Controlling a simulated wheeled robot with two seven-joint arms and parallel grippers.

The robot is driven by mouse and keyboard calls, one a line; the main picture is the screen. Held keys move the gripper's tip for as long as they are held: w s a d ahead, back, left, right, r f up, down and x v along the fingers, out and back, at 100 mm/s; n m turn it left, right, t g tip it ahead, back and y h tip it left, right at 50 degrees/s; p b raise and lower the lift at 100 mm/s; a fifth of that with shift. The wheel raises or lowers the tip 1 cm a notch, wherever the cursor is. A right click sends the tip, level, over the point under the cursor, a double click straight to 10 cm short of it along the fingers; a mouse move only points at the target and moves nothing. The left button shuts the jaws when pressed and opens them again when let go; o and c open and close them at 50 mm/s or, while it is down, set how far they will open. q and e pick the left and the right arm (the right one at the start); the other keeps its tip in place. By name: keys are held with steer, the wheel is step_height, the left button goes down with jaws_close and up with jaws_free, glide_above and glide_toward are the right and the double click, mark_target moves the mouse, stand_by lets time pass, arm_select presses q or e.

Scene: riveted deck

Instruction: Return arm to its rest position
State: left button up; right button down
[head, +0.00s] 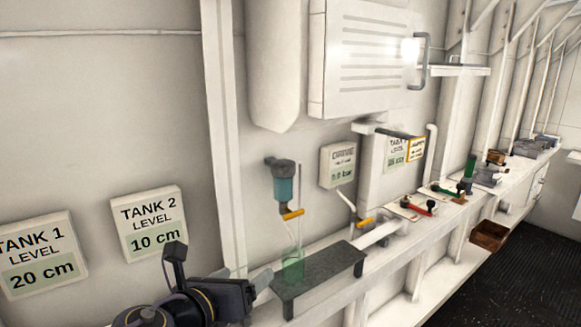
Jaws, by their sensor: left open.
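My left gripper (259,283) reaches in from the bottom left on its dark arm. It is open, and its fingertips point right, close to the left end of a dark bench-like stand (330,273). A translucent green bottle (293,266) stands on that stand, just right of the fingertips. I cannot tell whether they touch it. A teal-bodied dispenser (284,188) with a yellow handle hangs on the wall above the bottle. My right gripper is not in view.
Signs for Tank 1 (38,254) and Tank 2 (148,222) hang on the left wall. A white ledge runs right, with red-handled (417,206) and green-handled fittings. A brown open box (488,236) sits lower right. Dark floor (520,275) lies clear beyond.

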arm_select(q)
steer(key=s+a+f+n+g+y+b, duration=0.15)
steer(key=s+a+f+n+y, duration=0.25)
steer(key=a+f+n, duration=0.5)
steer(key=s+a+f+n+g+y+b, duration=0.1)
steer(key=s+a+f+n+y+b, duration=0.25)
steer(key=a+n, duration=0.7)
steer(key=s+d+f+n+g+h+b, duration=0.2)
steer(key=s+f+n, duration=0.3)
steer(key=n, duration=0.5)
steer(key=s+d+f+n+g+h+b, duration=0.1)
steer(key=s+d+f+n+g+h, duration=0.2)
steer(key=s+n, duration=0.6)
step_height(320, 180, down, 3)
steer(key=d, duration=0.2)
steer(key=shift+s+d+r+n+b, duration=0.2)
steer(key=shift+d+n+b, duration=0.1)
steer(key=shift+n+b, duration=0.1)
